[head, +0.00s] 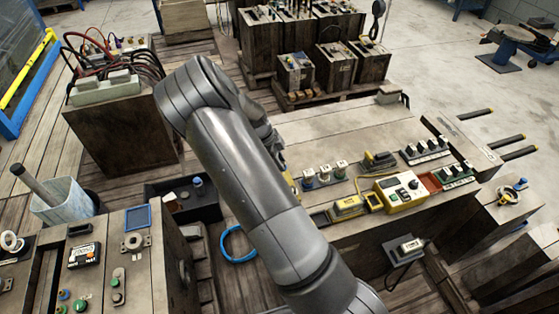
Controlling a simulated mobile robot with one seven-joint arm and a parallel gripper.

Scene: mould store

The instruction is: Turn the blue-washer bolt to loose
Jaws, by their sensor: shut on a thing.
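Three small upright pieces with pale tops stand in a row on the large wooden bench block, just right of my arm. The left one (308,180) seems to have a bluish base, but it is too small to tell whether it is the blue-washer bolt. The middle one (325,174) and the right one (341,169) stand close beside it. My grey arm crosses the middle of the head view and bends back behind itself. My gripper is hidden behind the arm, so its fingers and anything between them do not show.
On the same block (330,130) are a yellow-and-white control box (401,190), a yellow device (347,206) and dark switch strips (425,150). A black tray (207,210) and a blue ring (239,244) lie left of my arm. The block's far left top is bare.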

